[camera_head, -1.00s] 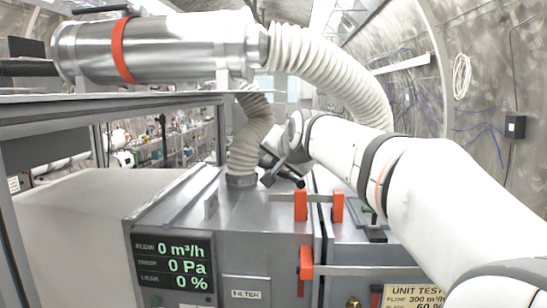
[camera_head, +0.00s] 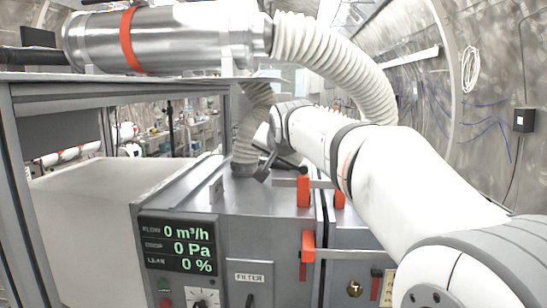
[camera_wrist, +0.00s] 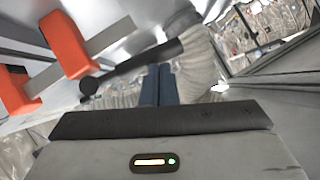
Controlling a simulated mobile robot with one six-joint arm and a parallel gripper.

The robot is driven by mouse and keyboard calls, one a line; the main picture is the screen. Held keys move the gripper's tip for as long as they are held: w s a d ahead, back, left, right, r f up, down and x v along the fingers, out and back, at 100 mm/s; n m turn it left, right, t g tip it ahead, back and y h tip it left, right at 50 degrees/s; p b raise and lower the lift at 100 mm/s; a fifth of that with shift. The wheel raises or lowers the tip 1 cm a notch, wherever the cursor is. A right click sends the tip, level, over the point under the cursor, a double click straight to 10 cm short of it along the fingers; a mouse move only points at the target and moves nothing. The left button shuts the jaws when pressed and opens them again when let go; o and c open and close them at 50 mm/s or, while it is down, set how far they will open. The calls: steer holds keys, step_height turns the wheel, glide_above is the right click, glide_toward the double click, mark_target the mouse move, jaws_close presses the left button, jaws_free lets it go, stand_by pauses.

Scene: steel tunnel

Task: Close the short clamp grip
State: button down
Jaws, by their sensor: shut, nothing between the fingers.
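The short clamp's grip cannot be singled out for certain. In the head view, upper orange clamp blocks (camera_head: 304,190) stand on the grey housing's top beside the seam, joined by a steel bar. A lower orange block (camera_head: 308,246) on the front face has a longer bar. In the wrist view, two orange blocks (camera_wrist: 68,45) with steel bars are at left. A dark rod (camera_wrist: 135,67) with a round end crosses beyond my fingertips; contact cannot be told. My gripper (camera_wrist: 158,70) is shut and empty. The arm partly hides the upper right block.
A ribbed hose (camera_head: 335,62) and steel cylinder (camera_head: 105,42) arch above the housing. A metal frame (camera_head: 120,84) stands at left. The display (camera_head: 178,245) reads zeros. A tunnel wall (camera_head: 500,70) is at right.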

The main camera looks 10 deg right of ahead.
steer(key=shift+s+d+r, duration=0.1)
steer(key=shift+d+r, duration=0.1)
steer(key=shift+d, duration=0.25)
steer(key=s+a+r, duration=0.1)
steer(key=s+r, duration=0.8)
steer(key=shift+r, duration=0.25)
steer(key=shift+s+f, duration=0.1)
